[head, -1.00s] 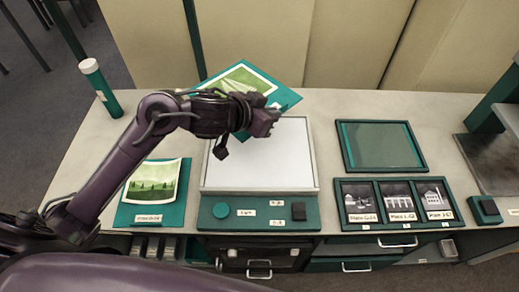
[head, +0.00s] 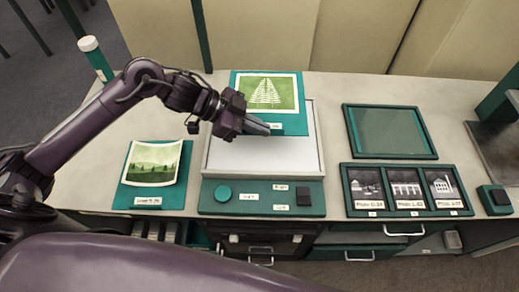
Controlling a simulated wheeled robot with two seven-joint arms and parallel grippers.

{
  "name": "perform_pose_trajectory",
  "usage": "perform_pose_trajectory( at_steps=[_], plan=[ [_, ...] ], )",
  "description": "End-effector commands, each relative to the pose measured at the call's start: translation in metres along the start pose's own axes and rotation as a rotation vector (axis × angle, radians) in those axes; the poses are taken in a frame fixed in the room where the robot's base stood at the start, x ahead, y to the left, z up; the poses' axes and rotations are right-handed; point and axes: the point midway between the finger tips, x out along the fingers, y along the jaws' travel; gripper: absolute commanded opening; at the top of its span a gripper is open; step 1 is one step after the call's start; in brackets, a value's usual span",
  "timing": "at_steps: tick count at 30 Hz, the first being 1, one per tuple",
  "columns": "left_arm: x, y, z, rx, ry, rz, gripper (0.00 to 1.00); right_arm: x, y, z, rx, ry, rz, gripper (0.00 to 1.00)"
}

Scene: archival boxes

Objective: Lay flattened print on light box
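A green print with a pale tree or leaf figure (head: 268,93) lies flat on a teal backing board (head: 292,124). The board is over the far part of the light box (head: 288,158), whose near white surface is bare. I cannot tell whether the board touches the box. My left gripper (head: 268,129) is at the board's near edge; its fingers look closed together there, but the grip itself is hard to see. Another print with a green landscape (head: 153,163) and curled edges lies on a teal board at the left. My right gripper is not in view.
A teal control strip (head: 262,198) with a round knob fronts the light box. To the right are an empty teal frame (head: 389,132) and a tray of three labelled photos (head: 406,190). A teal tube with a white cap (head: 96,58) stands at the back left.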

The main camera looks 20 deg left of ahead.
Motion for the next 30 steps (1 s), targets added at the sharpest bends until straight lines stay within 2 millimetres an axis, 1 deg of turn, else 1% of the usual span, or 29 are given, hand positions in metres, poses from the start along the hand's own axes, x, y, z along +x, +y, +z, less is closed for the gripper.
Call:
perform_pose_trajectory(
  at_steps=[1, 3, 6, 9, 14, 18, 21, 24, 30],
  plan=[
    [0.008, 0.001, 0.012, -0.007, 0.0, 0.002, 0.0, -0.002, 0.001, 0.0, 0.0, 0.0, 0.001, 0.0],
    [0.018, 0.001, 0.027, -0.006, -0.001, 0.001, 0.0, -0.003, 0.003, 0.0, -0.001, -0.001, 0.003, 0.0],
    [0.031, 0.001, 0.044, -0.004, 0.0, 0.0, 0.0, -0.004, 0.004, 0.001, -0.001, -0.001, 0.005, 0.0],
    [0.038, 0.001, 0.055, -0.001, 0.001, -0.002, 0.0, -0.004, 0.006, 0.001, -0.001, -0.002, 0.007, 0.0],
    [0.046, 0.001, 0.066, -0.001, 0.001, -0.001, 0.0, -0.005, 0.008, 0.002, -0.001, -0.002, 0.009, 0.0],
    [0.058, 0.001, 0.084, -0.003, 0.0, -0.001, 0.0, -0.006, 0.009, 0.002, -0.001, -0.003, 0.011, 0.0],
    [0.065, 0.001, 0.093, -0.001, 0.001, -0.001, 0.0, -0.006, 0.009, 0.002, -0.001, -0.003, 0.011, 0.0],
    [0.067, 0.001, 0.097, 0.002, 0.0, -0.002, 0.0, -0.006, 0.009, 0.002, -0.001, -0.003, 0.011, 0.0],
    [0.067, 0.001, 0.097, 0.002, 0.0, -0.002, 0.0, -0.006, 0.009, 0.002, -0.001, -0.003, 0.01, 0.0]
  ],
)
